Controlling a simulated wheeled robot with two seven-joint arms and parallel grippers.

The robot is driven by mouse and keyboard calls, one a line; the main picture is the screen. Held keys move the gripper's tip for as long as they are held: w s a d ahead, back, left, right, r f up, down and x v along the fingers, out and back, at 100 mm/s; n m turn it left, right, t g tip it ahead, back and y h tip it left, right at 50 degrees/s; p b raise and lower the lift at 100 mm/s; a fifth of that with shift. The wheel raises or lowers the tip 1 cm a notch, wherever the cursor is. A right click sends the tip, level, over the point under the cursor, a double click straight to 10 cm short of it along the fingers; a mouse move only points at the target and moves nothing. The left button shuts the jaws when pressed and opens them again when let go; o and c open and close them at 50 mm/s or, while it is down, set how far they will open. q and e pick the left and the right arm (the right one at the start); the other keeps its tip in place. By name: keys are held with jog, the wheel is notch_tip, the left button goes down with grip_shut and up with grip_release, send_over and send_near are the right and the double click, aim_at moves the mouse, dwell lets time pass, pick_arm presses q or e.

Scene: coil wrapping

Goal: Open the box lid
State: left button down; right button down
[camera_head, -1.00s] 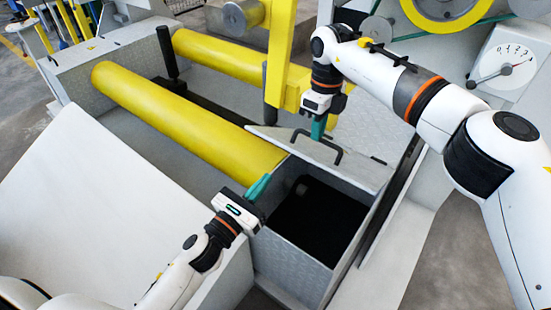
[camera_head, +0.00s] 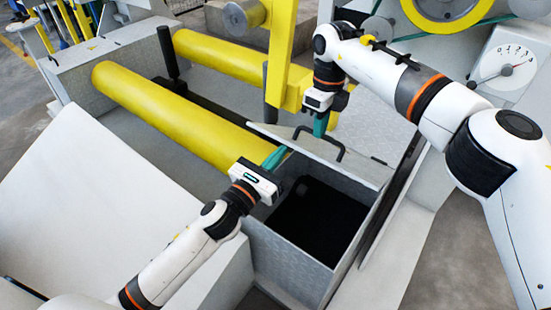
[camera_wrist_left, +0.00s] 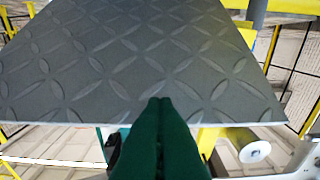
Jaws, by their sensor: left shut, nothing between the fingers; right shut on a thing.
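The box (camera_head: 290,255) has a grey metal rim and a dark interior, in the lower middle of the head view. Its grey lid (camera_head: 362,172) stands raised at the back of the opening, with a black handle (camera_head: 332,153) on it. My right gripper (camera_head: 320,130) is shut on the handle, its fingertips partly hiding it.
A yellow roller (camera_head: 170,110) lies just left of the box, and another yellow roller (camera_head: 220,58) is behind it. A yellow post (camera_head: 281,50) stands behind the lid. A white sloped panel (camera_head: 85,190) is at the left. A dial gauge (camera_head: 503,68) is at the right.

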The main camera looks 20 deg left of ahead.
jog(key=shift+d+f, duration=0.15)
jog(key=shift+f, duration=0.45)
pick_arm(q)
jog(key=shift+w+r, duration=0.45)
jog(key=shift+r, duration=0.35)
pick_arm(e)
jog(key=c, duration=1.8)
grip_release()
jog(key=o, duration=0.3)
jog(key=shift+w+f, duration=0.1)
jog(key=shift+f, duration=0.05)
pick_arm(q)
jog(key=shift+w+d+f, duration=0.2)
